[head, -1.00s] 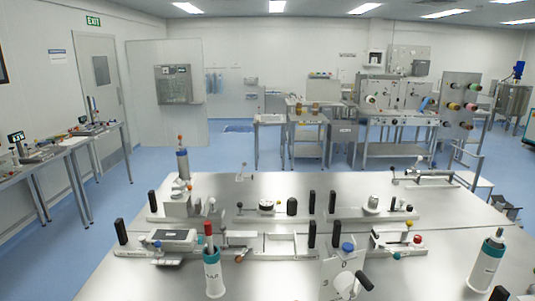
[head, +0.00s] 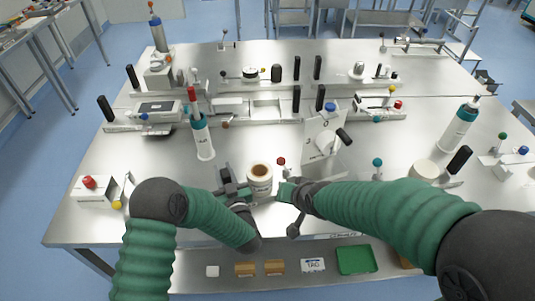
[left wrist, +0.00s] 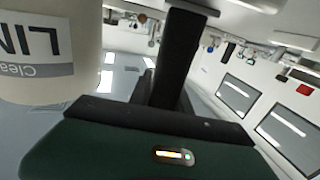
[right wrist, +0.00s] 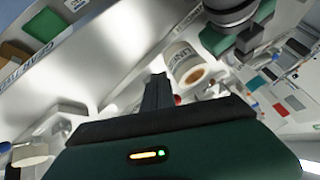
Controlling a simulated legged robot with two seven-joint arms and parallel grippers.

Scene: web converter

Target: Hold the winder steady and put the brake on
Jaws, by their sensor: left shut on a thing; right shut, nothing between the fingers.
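The winder carries a white roll with a brown core (head: 260,180) near the front edge of the steel table. Its printed side fills the left of the left wrist view (left wrist: 45,50), and the roll also shows in the right wrist view (right wrist: 187,64). My left gripper (head: 236,190) is just left of the roll, shut on part of the winder; its fingers hide which part. A red-knobbed lever (head: 281,161) stands right of the roll; I cannot tell whether it is the brake. My right gripper (head: 287,191) is shut and empty, below that knob and right of the roll.
A red-button box (head: 92,190) is at the front left. A lower shelf holds a green tray (head: 357,260) and small boxes. Bare table lies left of the bottle.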

